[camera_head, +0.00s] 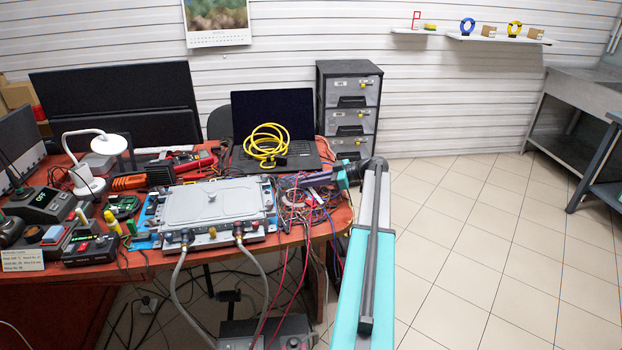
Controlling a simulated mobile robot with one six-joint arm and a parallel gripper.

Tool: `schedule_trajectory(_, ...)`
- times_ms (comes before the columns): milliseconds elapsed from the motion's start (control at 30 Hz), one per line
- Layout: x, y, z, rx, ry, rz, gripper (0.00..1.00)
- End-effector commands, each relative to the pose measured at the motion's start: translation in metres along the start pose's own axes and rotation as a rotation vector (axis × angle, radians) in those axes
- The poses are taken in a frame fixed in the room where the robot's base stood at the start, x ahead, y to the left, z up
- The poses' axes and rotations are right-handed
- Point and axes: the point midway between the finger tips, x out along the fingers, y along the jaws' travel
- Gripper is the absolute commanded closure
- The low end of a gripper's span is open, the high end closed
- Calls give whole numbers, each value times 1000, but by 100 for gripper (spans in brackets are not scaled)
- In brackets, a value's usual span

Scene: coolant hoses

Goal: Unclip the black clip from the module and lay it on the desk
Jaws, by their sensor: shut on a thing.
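The module (212,205) is a flat grey metal box with a ribbed lid, lying on the red desk (150,262). Two grey hoses (259,265) run from fittings on its front side and hang over the desk edge. My gripper (306,181) is to the right of the module, above a tangle of thin coloured wires. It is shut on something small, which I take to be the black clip. The clip itself is too small to make out against the dark wires and jaws.
Behind the module are an open laptop (273,113) with a yellow cable coil (265,147) and a red tool (194,160). A white lamp (107,144), a green circuit board (121,206) and instruments crowd the left. The wire tangle (306,205) fills the desk's right end.

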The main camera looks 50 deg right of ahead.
Motion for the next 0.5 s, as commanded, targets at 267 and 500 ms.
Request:
schedule_trajectory(267,1,0,2,0,0,0,100)
schedule_trajectory(500,0,0,2,0,0,0,63)
